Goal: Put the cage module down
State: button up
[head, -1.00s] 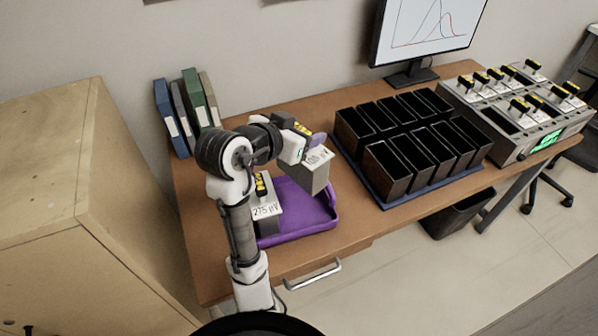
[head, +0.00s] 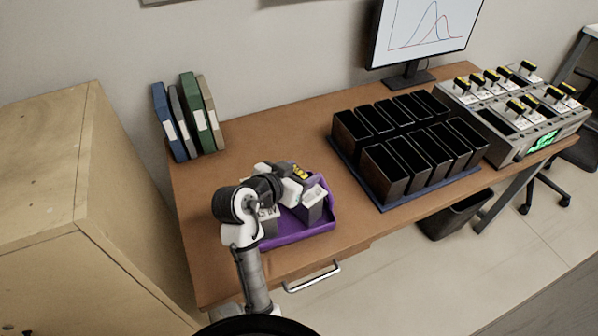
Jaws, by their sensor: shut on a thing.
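My gripper (head: 301,184) is shut on a cage module (head: 314,205), a grey box with a light top. It holds the module upright over the right part of the purple tray (head: 323,227). The module's lower end is at the tray, but I cannot tell whether it touches the tray floor. A second module (head: 268,222) with a light labelled top stands in the left part of the tray, largely hidden by my arm.
A rack of black open bins (head: 385,178) stands right of the tray. The classifier machine (head: 515,130) holds several modules with black-and-yellow handles. Binders (head: 190,120) and a monitor (head: 425,35) stand at the back. The desk (head: 270,120) is clear behind the tray.

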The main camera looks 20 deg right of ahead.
jog(key=shift+s+f+b, duration=0.1)
jog(key=shift+f+b, duration=0.45)
jog(key=o, duration=1.6)
jog(key=shift+f, duration=0.2)
jog(key=shift+r+p, duration=0.3)
jog(key=v, duration=0.5)
jog(key=r+v, duration=0.1)
jog(key=v, duration=0.5)
jog(key=shift+a+r, duration=0.1)
jog(key=shift+r, duration=0.05)
jog(key=shift+s+a, duration=0.15)
jog(key=shift+a, duration=0.1)
